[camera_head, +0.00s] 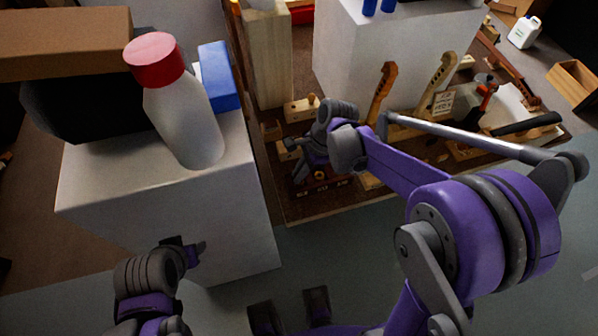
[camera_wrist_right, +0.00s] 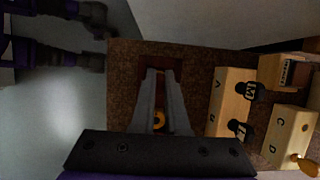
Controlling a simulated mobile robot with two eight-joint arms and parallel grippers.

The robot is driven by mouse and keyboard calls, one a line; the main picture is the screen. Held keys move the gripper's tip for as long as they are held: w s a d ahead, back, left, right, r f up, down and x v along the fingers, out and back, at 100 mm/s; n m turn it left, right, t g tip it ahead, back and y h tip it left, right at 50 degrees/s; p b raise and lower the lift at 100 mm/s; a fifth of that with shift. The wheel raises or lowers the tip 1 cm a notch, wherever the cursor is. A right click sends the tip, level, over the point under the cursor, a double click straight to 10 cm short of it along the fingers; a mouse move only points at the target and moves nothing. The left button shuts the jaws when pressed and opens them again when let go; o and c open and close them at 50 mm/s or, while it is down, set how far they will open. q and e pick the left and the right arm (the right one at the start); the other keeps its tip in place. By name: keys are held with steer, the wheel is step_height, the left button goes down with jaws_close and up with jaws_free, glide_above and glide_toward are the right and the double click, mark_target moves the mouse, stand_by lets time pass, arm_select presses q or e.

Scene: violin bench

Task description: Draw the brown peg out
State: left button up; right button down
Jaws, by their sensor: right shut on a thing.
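My right gripper (camera_head: 300,172) reaches down to the near left part of the brown work board. In the right wrist view its two fingers (camera_wrist_right: 160,74) come together at the tips, at a dark red-brown block (camera_wrist_right: 160,60). The brown peg is not clearly seen; the fingers hide what lies between them. An orange ring (camera_wrist_right: 158,120) shows between the fingers, nearer the palm. Pale wooden blocks lettered A (camera_wrist_right: 231,90) and D (camera_wrist_right: 290,135) stand right of the fingers, with black labelled pegs in the first. My left gripper (camera_head: 187,250) is beside the white cabinet, its jaw opening unclear.
A white bottle with a red cap (camera_head: 185,115) stands on the white cabinet (camera_head: 165,200) at left. Violin necks (camera_head: 382,90) and tools crowd the board (camera_head: 330,208) right of my gripper. A wooden post (camera_head: 268,60) and a white block (camera_head: 400,60) rise behind.

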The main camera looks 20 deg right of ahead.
arm_select(q)
steer(key=shift+w+r+p, duration=0.1)
steer(key=shift+r+p, duration=0.35)
steer(key=shift+r, duration=0.05)
arm_select(e)
steer(key=shift+r, duration=0.75)
stand_by(0.8)
arm_select(q)
steer(key=shift+w+r+p, duration=0.15)
steer(key=shift+r+p, duration=0.4)
steer(key=shift+r, duration=0.1)
steer(key=shift+w+r+p, duration=0.15)
steer(key=shift+r+p, duration=0.4)
steer(key=shift+r, duration=0.1)
arm_select(e)
steer(key=shift+r, duration=1.9)
steer(key=shift+r+p, duration=0.3)
steer(key=shift+r, duration=0.25)
arm_select(q)
steer(key=r+p, duration=0.1)
steer(key=w+r+p, duration=0.1)
steer(key=r, duration=0.1)
steer(key=r+p, duration=0.1)
steer(key=shift+w+r, duration=0.4)
arm_select(e)
step_height(320, 180, up, 6)
steer(key=shift+f, duration=0.1)
arm_select(q)
steer(key=shift+s, duration=0.1)
